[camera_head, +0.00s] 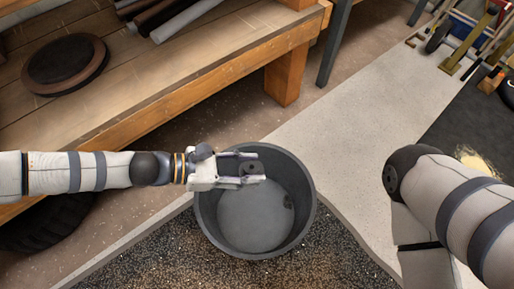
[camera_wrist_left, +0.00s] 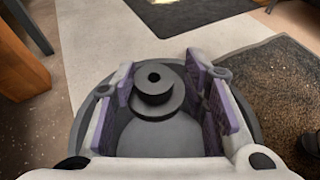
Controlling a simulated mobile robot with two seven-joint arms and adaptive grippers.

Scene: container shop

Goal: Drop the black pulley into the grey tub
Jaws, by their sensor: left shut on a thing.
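The black pulley (camera_head: 249,170) is held between the fingertips of my left gripper (camera_head: 252,169), above the grey tub. In the left wrist view the pulley (camera_wrist_left: 154,88) shows as a stepped dark disc with a centre hole, between the purple finger pads. The grey tub (camera_head: 308,212) is a round, open container standing on the floor. Its rim also shows around the gripper in the left wrist view (camera_wrist_left: 250,122). The tub's floor looks bare except for a small dark patch at its right side, perhaps a shadow. My right arm comes in from the right; its gripper is not in view.
A wooden bench (camera_head: 150,112) runs along the upper left, with a round dark disc (camera_head: 65,63) and several pipes on it. Its leg (camera_head: 287,75) stands behind the tub. A tyre (camera_head: 45,225) lies under the bench. Pale floor (camera_head: 345,130) is clear right of the tub.

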